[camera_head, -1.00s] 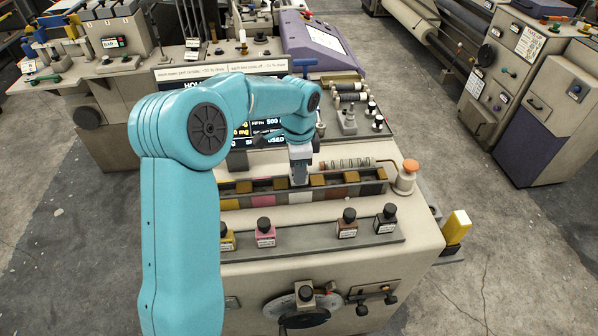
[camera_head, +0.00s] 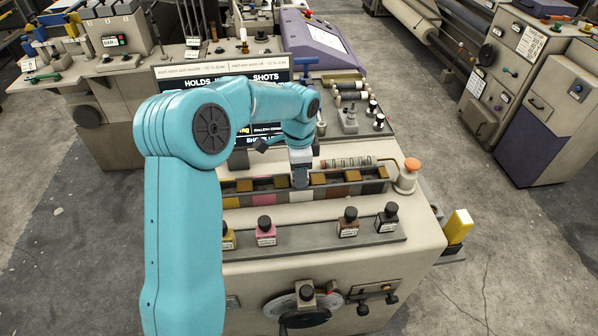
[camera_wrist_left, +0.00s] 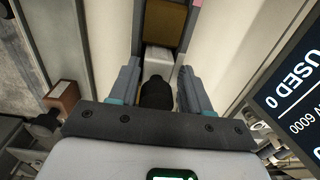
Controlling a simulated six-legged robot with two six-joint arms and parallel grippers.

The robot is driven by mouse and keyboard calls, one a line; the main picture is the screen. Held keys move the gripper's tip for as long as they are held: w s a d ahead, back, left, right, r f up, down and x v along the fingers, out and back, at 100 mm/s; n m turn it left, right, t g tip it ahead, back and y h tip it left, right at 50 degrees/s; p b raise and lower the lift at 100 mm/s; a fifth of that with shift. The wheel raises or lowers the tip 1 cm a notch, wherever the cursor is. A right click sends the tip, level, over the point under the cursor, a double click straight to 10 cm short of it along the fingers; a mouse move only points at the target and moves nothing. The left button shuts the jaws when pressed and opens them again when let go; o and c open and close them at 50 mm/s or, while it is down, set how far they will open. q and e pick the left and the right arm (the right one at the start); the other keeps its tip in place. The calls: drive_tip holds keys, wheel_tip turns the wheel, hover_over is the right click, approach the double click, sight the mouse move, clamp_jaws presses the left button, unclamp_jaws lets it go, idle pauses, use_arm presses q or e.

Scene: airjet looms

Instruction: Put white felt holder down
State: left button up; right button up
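The long dark rack (camera_head: 328,189) on the machine top has a row of coloured felt blocks along it. The white felt holder (camera_head: 301,196) is in the middle of that row, below my left gripper (camera_head: 300,180). In the left wrist view the holder shows as a white block (camera_wrist_left: 158,58) with a black knob (camera_wrist_left: 157,94). My left gripper (camera_wrist_left: 158,80) has one finger on each side of it, with narrow gaps showing, so it looks open around the holder. The holder's lower part is hidden. My right gripper is not in view.
Ink bottles with black caps, such as the pink one (camera_head: 265,232) and the brown one (camera_head: 348,222), stand on a ledge in front of the rack. An orange-topped post (camera_head: 410,172) stands at its right end. A display panel (camera_head: 225,78) rises behind my arm.

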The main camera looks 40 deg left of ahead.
use_arm(q)
drive_tip(key=shift+s+d+f+g, duration=0.3)
drive_tip(key=shift+d+f, duration=0.1)
drive_tip(key=shift+f, duration=0.2)
drive_tip(key=shift+r, duration=0.2)
drive_tip(key=r, duration=0.8)
drive_tip(key=r+p, duration=0.1)
drive_tip(key=r, duration=0.3)
drive_tip(key=shift+w+a+r, duration=0.15)
drive_tip(key=shift+w+r, duration=0.15)
drive_tip(key=shift+s+r, duration=0.15)
drive_tip(key=shift+r, duration=0.2)
drive_tip(key=shift+r, duration=0.1)
